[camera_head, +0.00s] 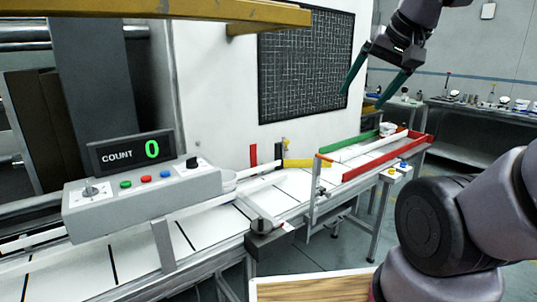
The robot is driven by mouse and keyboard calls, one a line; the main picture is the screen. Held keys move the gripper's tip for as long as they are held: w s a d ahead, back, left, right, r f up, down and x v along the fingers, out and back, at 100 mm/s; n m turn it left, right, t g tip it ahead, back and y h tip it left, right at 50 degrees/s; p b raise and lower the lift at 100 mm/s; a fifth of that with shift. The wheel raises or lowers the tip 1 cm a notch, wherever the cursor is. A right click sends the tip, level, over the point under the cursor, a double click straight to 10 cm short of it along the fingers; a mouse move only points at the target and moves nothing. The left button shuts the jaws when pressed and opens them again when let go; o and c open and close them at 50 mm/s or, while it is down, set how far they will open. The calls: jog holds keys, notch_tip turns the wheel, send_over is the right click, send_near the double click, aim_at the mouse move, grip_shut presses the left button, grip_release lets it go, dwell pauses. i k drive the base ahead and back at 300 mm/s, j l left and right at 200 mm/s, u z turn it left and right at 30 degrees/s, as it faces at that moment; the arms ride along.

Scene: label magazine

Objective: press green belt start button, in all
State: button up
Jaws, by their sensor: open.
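A grey control box (130,205) stands at the left beside the belt. On its sloped face are a green button (125,184), a red button (146,179) and a blue button (165,174) in a row, with a silver switch (91,190) to the left and a black knob (192,162) to the right.
A white belt (205,232) with black cross lines runs from lower left toward a red-and-green-railed section (375,157). A yellow beam (170,14) crosses above the box. A small post with yellow and blue buttons (396,172) stands at right. A wooden board (315,289) lies at front.

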aim_at(126, 183)
jog(key=u, duration=1.25)
